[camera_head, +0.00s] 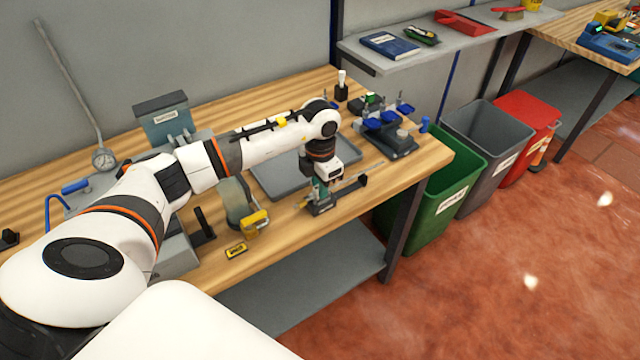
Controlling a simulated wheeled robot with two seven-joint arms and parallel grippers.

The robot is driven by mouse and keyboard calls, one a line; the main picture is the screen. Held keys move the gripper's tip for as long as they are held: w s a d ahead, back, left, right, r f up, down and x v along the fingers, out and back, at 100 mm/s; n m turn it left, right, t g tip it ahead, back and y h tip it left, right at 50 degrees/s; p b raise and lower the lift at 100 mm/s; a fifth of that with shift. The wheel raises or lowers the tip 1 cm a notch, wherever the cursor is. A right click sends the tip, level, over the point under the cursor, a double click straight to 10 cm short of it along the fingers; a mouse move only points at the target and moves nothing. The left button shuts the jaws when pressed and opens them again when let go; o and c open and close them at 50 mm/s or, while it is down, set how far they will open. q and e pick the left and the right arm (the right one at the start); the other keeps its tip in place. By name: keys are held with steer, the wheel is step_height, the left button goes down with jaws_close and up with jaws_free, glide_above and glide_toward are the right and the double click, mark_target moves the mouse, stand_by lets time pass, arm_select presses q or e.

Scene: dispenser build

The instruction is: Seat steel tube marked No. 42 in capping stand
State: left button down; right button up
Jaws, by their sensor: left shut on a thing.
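My left gripper (322,191) points down at the front right part of the wooden bench. It is shut on a thin grey rod, which looks like the steel tube (365,171). My right gripper is not in view.
A grey tray (275,182) lies behind the gripper. A dark fixture with blue parts (390,138) stands at the right. A yellow-handled tool (255,222) and yellow label (236,250) are to the left. Green (452,197), grey and red bins stand beyond the bench's right end.

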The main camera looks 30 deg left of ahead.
arm_select(q)
steer(key=shift+f, duration=0.15)
steer(key=c, duration=0.9)
jaws_free()
steer(key=shift+r+p, duration=2.05)
steer(key=shift+r, duration=1.5)
